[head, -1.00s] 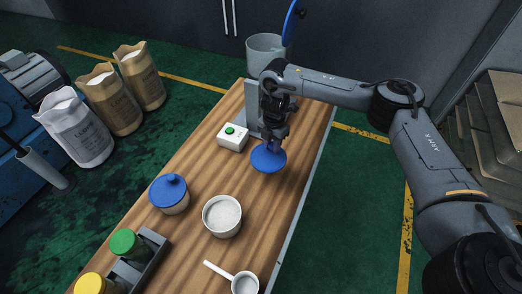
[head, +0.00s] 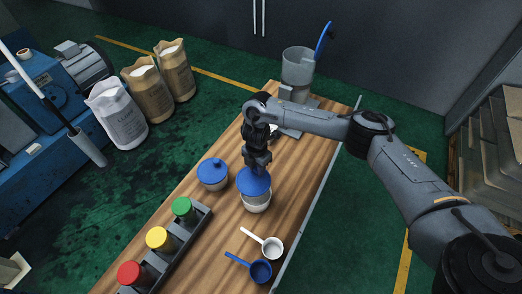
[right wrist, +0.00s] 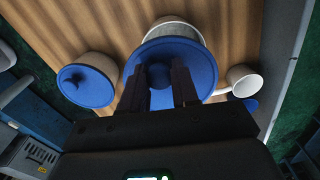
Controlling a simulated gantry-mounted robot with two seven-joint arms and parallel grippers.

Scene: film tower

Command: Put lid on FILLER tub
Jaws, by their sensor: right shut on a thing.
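My right gripper (head: 256,166) is shut on the blue lid (head: 250,182) by its top. The lid is over an open white tub (head: 257,205), whose lower wall shows beneath it. I cannot tell whether lid and tub touch. The right wrist view shows the gripper's fingers (right wrist: 160,88) at the lid's knob, the lid (right wrist: 203,62) and the tub's rim (right wrist: 172,28) offset behind it. A second white tub with a blue lid on (head: 213,173) stands to the left. No label is readable on either tub. My left gripper is not in view.
A rack (head: 180,245) with green, yellow and red-capped jars stands at the front left. A white scoop (head: 271,247) and a blue scoop (head: 260,270) lie near the front right. A machine with a clear hopper (head: 298,68) stands at the far end.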

